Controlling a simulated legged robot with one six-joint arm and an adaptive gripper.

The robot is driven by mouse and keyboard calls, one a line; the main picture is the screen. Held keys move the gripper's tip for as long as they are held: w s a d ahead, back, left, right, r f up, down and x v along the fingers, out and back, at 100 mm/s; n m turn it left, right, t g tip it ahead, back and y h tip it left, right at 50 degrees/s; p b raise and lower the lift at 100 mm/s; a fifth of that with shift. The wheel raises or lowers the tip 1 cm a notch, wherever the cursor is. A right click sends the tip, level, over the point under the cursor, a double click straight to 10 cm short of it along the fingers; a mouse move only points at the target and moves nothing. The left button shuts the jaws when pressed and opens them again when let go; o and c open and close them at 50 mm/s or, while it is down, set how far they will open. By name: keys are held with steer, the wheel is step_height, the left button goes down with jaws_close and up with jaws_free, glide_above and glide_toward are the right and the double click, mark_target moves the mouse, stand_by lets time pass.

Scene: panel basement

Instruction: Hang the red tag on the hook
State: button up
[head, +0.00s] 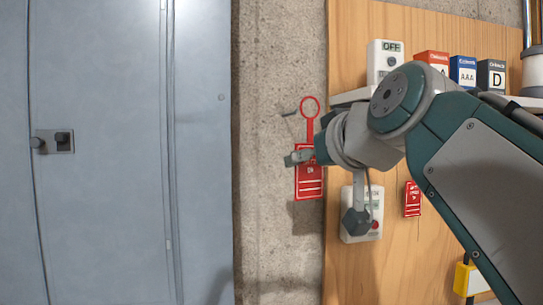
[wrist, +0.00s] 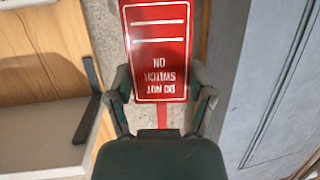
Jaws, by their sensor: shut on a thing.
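The red tag (head: 310,183) hangs upright from my gripper, with its red ring (head: 310,106) at the top. My gripper (head: 302,156) is shut on the upper part of the tag. A small dark peg, apparently the hook (head: 289,113), shows at the concrete wall just left of the ring. The ring looks apart from it, but the depth between them is unclear. The hook is not clearly identifiable in the wrist view.
A wooden board (head: 450,255) on the right carries a white "OFF" box (head: 385,60), several battery boxes (head: 462,72) on a shelf, a lower switch box (head: 351,230) and another small red tag (head: 412,199). A grey metal cabinet (head: 100,210) fills the left. Bare concrete (head: 275,220) lies between.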

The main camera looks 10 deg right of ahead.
steer(key=w+f, duration=0.1)
steer(key=w, duration=0.8)
steer(key=shift+w, duration=0.35)
stand_by(1.2)
steer(key=shift+d+f, duration=0.1)
stand_by(0.5)
steer(key=o, duration=0.8)
